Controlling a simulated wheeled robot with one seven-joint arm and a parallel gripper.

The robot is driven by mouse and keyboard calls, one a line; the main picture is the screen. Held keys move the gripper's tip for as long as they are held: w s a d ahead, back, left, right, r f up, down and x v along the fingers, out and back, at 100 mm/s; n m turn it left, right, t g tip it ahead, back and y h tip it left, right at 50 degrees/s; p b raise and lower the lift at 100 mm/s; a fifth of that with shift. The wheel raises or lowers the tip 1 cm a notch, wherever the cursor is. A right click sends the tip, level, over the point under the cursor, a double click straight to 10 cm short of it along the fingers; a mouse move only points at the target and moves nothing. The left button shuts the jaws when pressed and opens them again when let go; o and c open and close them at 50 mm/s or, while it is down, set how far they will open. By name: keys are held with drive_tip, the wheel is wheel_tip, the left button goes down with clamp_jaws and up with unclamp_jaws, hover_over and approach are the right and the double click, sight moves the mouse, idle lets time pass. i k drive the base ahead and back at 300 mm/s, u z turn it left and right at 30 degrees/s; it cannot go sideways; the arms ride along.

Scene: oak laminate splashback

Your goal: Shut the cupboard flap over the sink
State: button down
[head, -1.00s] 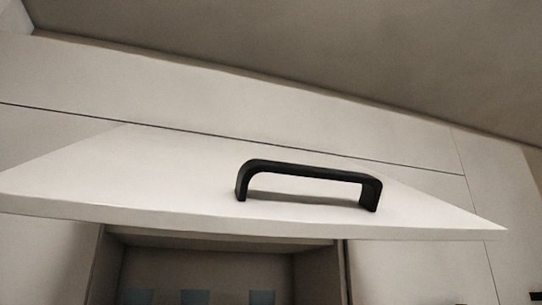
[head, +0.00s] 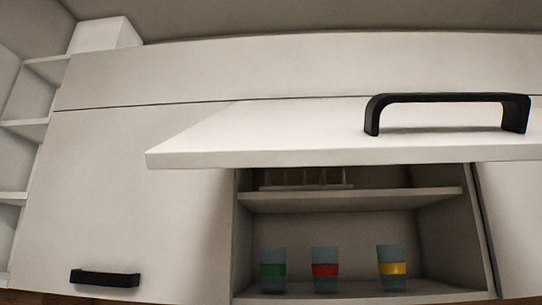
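The white cupboard flap (head: 270,135) is raised and stands out from the cabinet front, nearly level. Its black bar handle (head: 447,98) is on its outer face, near the right of the head view. The flap's right end runs out of the picture. Below it the cupboard interior (head: 350,225) is open to view. The sink is not in view. My gripper is not in view.
Inside, cups with a green (head: 273,270), a red (head: 325,270) and a yellow band (head: 392,268) stand on the bottom. A rack (head: 305,178) sits on the shelf (head: 350,198) above. Left are a closed door with a black handle (head: 105,278) and open shelves (head: 25,125).

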sight(412, 128)
drive_tip(key=u, duration=1.4)
drive_tip(key=k, duration=0.65)
drive_tip(key=z, duration=1.35)
